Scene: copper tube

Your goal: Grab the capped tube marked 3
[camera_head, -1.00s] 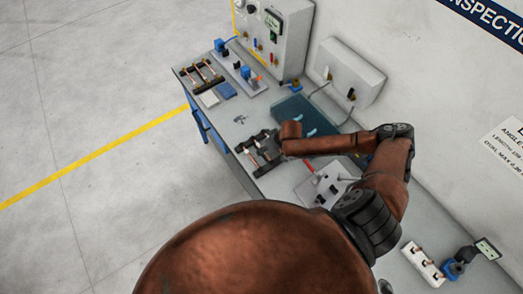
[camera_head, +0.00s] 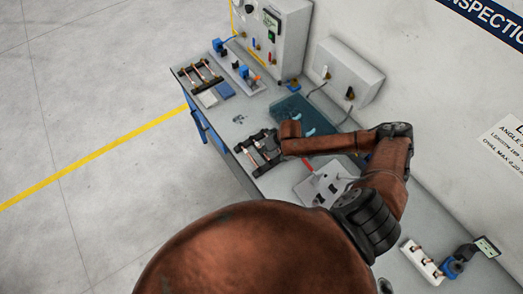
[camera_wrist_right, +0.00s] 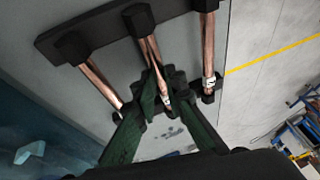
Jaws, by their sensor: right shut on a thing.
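A black rack (camera_wrist_right: 80,45) holds several copper tubes with black ends; it also shows in the head view (camera_head: 248,146) near the bench's front edge. In the right wrist view I see a left tube (camera_wrist_right: 103,82), a middle tube (camera_wrist_right: 148,48) and a right tube (camera_wrist_right: 208,45). Small white marks sit near their lower ends, too small to read, so I cannot tell which is marked 3. My right gripper (camera_wrist_right: 159,88) is shut on the middle tube, its dark green fingers on either side of it. My left gripper is not in view.
A second rack of tubes (camera_head: 201,76) stands at the bench's far end, near a grey control cabinet (camera_head: 283,40). A dark teal mat (camera_head: 290,105) lies behind the near rack. A pale fixture (camera_head: 323,185) stands right of it. Clear floor lies left of the bench.

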